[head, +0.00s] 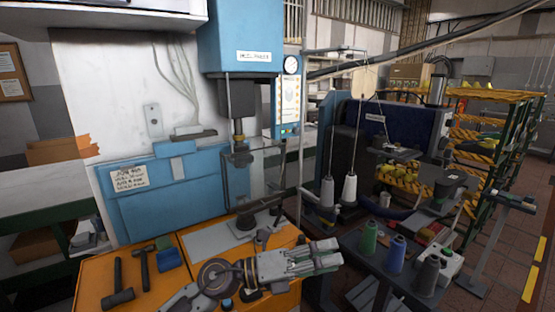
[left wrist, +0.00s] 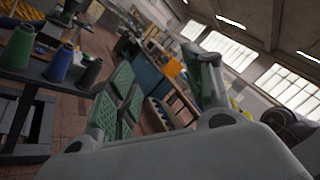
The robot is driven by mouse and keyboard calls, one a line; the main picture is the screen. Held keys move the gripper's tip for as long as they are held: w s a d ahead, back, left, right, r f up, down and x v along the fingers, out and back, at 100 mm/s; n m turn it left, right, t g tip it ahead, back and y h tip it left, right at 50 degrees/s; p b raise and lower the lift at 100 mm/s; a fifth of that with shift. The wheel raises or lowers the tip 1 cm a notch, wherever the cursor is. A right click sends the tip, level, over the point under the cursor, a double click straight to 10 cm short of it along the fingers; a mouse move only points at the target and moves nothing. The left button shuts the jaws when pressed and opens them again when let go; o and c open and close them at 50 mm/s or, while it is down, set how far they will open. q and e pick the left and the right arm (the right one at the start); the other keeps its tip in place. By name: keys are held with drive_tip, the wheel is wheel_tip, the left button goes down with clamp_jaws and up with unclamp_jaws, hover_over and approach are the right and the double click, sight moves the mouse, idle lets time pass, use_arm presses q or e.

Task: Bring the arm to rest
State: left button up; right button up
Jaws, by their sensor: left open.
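My left arm reaches in low over the orange bench (head: 90,268). My left gripper (head: 326,254) points right, past the bench's right side, with its fingers apart and nothing seen between them. In the left wrist view the green-padded fingers of the left gripper (left wrist: 165,82) stand apart, with only the distant room between them. My right gripper is in neither view.
A blue press (head: 240,40) stands behind the bench. Hammers (head: 143,268) and a blue block (head: 168,257) lie at the bench's left. A dark table with thread cones (head: 396,253) stands right of the gripper. Yellow racks (head: 490,130) stand farther right.

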use_arm(q)
drive_tip(key=w+a+r+n+t+y, duration=0.1)
drive_tip(key=w+a+n+t+y, duration=0.35)
drive_tip(key=a+n+t, duration=0.4)
drive_tip(key=w+a+r+n+t+y, duration=0.1)
drive_tip(key=w+a+n+t+y, duration=0.4)
drive_tip(key=n+t, duration=0.7)
drive_tip(key=s+a+f+n+g+y, duration=0.2)
drive_tip(key=a+f+n+g+y, duration=0.75)
drive_tip(key=a+f+n, duration=0.7)
drive_tip(key=s+a+f+n+g, duration=0.2)
drive_tip(key=s+f+g, duration=0.8)
drive_tip(key=s+f, duration=1.25)
drive_tip(key=f, duration=2.7)
drive_tip(key=s+a+f+g, duration=0.1)
drive_tip(key=s+a+f, duration=0.1)
drive_tip(key=s+f, duration=0.8)
drive_tip(key=s+a+f, duration=0.3)
drive_tip(key=s+f, duration=0.8)
drive_tip(key=s, duration=0.2)
drive_tip(key=shift+f+g+y, duration=0.25)
drive_tip(key=shift+g+y, duration=0.15)
